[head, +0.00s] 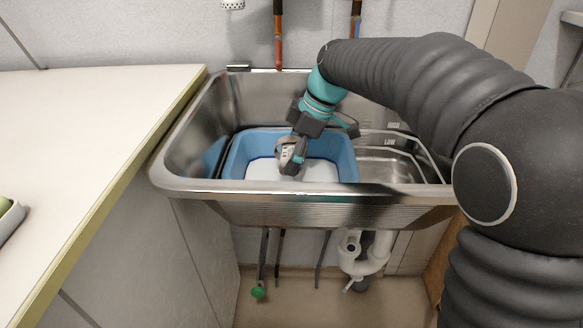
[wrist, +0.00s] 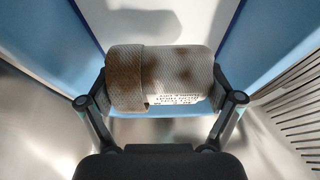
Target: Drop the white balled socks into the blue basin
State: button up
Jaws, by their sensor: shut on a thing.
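The white balled socks (wrist: 180,78) look off-white and ribbed, with a brownish band at the left and small dark print below. They also show in the head view (head: 284,149). My gripper (head: 292,158) is shut on them, with one finger on each side in the wrist view (wrist: 160,85). The blue basin (head: 343,150) stands in the metal sink, with blue walls and a white floor. The socks and gripper appear over the basin's opening in the head view. The wrist view shows the basin's blue wall (wrist: 263,45) and white floor behind the socks. The exact height above the floor is unclear.
The steel sink (head: 300,187) surrounds the basin. A pale counter (head: 90,120) adjoins the sink at left. Pipes (head: 278,35) rise on the wall behind.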

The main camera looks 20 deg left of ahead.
jog(key=shift+f, duration=1.95)
jog(key=shift+f, duration=0.1)
jog(key=shift+f+b, duration=0.35)
jog(key=shift+b, duration=0.15)
jog(key=shift+f, duration=0.15)
jog(key=o, duration=0.9)
jog(key=shift+o, duration=0.2)
jog(key=shift+s, duration=0.1)
